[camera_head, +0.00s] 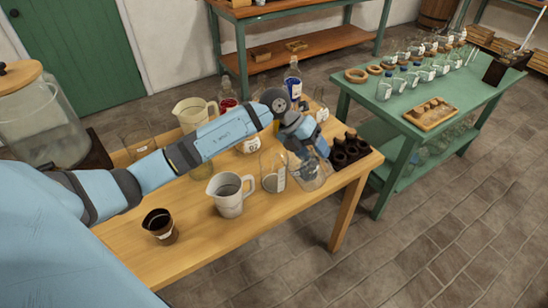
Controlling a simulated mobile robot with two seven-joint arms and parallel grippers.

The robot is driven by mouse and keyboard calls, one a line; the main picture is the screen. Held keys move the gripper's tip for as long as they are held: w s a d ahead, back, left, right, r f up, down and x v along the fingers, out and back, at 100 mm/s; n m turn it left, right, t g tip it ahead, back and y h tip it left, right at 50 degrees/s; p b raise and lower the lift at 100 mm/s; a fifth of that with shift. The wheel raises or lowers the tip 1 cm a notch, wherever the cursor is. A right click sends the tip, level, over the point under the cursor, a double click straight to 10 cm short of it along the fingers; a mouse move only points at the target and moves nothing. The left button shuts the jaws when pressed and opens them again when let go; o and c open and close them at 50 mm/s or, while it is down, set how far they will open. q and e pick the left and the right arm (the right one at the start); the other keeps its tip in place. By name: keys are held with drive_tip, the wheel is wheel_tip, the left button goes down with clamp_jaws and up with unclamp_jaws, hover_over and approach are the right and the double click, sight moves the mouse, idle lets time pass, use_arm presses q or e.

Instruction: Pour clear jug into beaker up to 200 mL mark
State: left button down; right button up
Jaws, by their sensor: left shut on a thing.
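My left arm reaches across the wooden table, and my left gripper (309,153) is shut on a clear glass jug (308,176) near the table's right end. The jug looks tilted, but the gripper partly hides it. A clear glass beaker (273,173) with faint marks stands on the table just left of the jug. The two overlap in view, and I cannot tell whether they touch. The liquid level in the beaker is too small to read. My right gripper is not in view.
A cream jug (193,113) and bottles (292,80) stand behind my arm. A dark holder (350,147) is at the right end. A green table (390,110) holds glassware.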

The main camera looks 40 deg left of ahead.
use_arm(q)
drive_tip(key=shift+a+r+h, duration=0.7)
drive_tip(key=shift+a, duration=0.1)
idle(1.0)
drive_tip(key=shift+a+r+h+b, duration=0.8)
drive_tip(key=shift+a+h, duration=0.1)
drive_tip(key=shift+h, duration=0.3)
idle(2.0)
